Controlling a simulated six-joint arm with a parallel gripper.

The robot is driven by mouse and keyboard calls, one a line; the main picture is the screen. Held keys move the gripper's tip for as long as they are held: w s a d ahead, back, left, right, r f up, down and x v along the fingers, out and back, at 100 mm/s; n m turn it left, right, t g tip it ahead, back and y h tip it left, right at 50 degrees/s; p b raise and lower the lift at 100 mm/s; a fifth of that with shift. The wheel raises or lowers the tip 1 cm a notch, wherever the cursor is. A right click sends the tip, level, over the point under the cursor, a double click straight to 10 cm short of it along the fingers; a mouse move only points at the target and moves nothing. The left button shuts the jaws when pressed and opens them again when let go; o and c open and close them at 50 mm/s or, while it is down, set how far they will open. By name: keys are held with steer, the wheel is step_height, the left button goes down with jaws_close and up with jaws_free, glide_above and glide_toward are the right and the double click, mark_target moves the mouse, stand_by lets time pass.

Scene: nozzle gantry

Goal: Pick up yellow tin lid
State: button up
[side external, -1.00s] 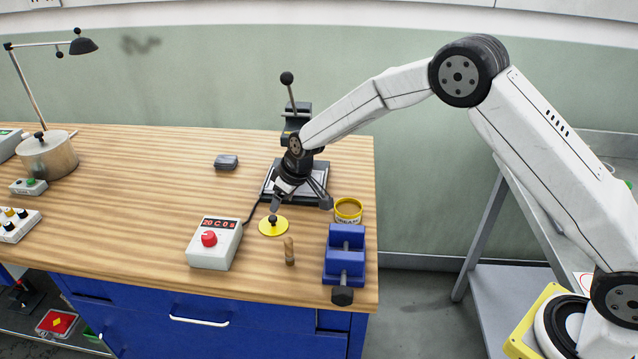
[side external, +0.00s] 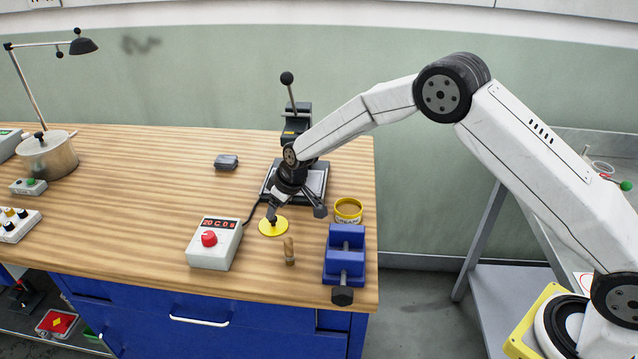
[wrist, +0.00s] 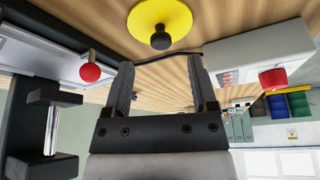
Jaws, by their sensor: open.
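The yellow tin lid (side external: 274,228) lies flat on the wooden bench. In the wrist view the yellow lid (wrist: 148,14) shows a round black knob (wrist: 160,40) at its middle. My gripper (side external: 296,214) is open and empty, low over the bench. A yellow tin (side external: 348,211) stands open to the right of my gripper.
A control box with a red knob (side external: 214,243) stands left of the lid. A wooden peg (side external: 289,251) and a blue vise (side external: 345,255) stand in front. A black lever press (side external: 297,125) is behind my gripper.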

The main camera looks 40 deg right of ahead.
mark_target(273, 222)
steer(key=shift+x, duration=2.4)
steer(key=shift+c, duration=0.2)
jaws_close()
